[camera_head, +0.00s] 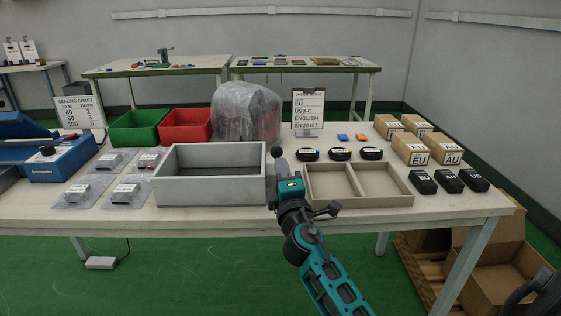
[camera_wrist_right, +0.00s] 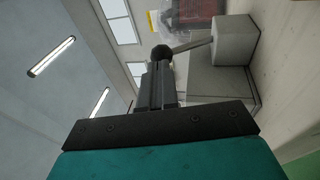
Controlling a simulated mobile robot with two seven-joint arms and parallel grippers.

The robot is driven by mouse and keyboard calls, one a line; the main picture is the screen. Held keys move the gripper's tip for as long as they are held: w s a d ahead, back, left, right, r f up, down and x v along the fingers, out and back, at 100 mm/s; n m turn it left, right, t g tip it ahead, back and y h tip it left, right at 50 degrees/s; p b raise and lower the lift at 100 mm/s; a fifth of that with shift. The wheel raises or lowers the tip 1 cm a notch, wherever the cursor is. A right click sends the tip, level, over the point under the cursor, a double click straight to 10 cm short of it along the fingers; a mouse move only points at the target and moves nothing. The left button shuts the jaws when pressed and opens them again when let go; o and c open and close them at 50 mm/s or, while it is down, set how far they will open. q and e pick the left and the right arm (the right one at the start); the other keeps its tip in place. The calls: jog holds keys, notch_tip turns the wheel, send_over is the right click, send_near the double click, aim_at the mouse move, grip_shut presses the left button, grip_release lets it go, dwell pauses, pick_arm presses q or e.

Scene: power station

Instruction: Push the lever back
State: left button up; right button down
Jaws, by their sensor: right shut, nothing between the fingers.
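The lever has a dark ball knob (camera_head: 276,151) that shows just above my right gripper (camera_head: 281,168) in the head view, at the right end of a grey open box. In the right wrist view the black knob (camera_wrist_right: 162,52) sits at the end of a thin grey rod (camera_wrist_right: 190,44) that runs to a grey block (camera_wrist_right: 234,40). My right gripper (camera_wrist_right: 160,84) is shut and empty, its fingertips close to the knob. I cannot tell whether they touch it. The lower part of the lever is hidden behind my gripper in the head view.
The grey box (camera_head: 210,190) stands left of my right gripper, a two-part cardboard tray (camera_head: 390,202) right of it. Behind are green (camera_head: 138,135) and red bins (camera_head: 185,133), a plastic-covered object (camera_head: 246,112) and an order sign (camera_head: 308,108). Black pucks and cartons stand at right.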

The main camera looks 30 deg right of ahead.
aim_at(280, 150)
pick_arm(q)
jog(key=shift+a, duration=0.15)
pick_arm(e)
jog(key=shift+x, duration=0.9)
pick_arm(q)
jog(key=shift+r, duration=0.15)
